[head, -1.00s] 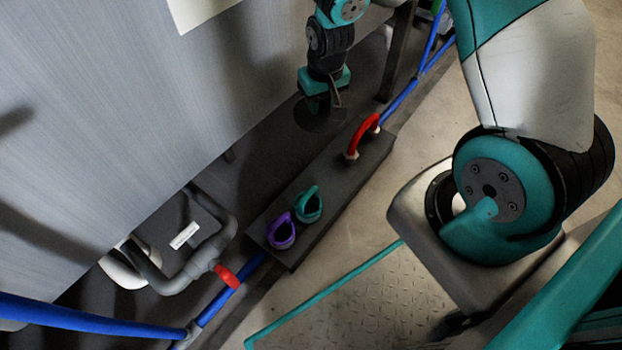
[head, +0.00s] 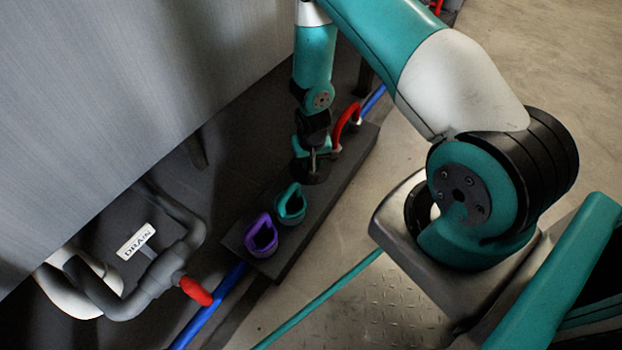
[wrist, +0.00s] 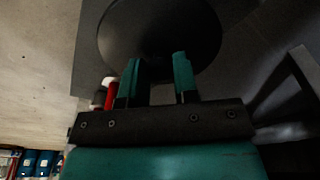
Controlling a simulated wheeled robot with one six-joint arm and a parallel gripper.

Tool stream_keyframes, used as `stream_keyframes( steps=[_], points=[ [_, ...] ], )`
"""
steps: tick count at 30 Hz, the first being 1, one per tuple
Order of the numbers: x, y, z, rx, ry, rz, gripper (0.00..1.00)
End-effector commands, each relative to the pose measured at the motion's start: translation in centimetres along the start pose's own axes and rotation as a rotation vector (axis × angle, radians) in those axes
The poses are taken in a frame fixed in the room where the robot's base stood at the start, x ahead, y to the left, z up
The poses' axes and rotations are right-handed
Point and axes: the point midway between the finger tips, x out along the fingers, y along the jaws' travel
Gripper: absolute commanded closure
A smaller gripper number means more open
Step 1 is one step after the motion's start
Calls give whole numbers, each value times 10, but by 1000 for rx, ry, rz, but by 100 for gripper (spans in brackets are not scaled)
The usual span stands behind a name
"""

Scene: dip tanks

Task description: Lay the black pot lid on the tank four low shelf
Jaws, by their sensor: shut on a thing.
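My gripper (head: 313,158) points down and is shut on the black pot lid (head: 311,174). The lid is a dark round disc, lying roughly flat below the fingers. In the wrist view the lid (wrist: 160,30) spreads beyond my two teal fingertips (wrist: 158,78). The low shelf is a long dark grey slab (head: 302,236) beside the tank. The lid is over its middle, between the teal cup-like item and the red handle. I cannot tell whether the lid touches the slab. No label naming tank four shows.
A teal item (head: 290,207) and a purple item (head: 262,240) stand at the slab's near end. A red curved handle (head: 345,124) stands beyond the gripper. The grey tank wall (head: 130,90) rises on the left. Drain pipes (head: 150,285) lie at lower left.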

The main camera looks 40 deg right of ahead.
Motion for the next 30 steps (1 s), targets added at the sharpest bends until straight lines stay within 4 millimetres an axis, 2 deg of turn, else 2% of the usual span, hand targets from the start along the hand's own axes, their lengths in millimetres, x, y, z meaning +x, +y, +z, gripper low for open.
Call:
stream_keyframes(
  steps=[1,7,13,25,26,28,30],
  points=[
    [9,0,1,0,0,0,96],
    [22,0,4,0,-1,0,96],
    [54,0,8,0,0,0,96],
    [57,0,9,0,0,0,96],
    [56,0,8,0,0,0,65],
    [56,0,8,0,0,0,49],
    [56,0,8,0,0,0,47]
  ],
)
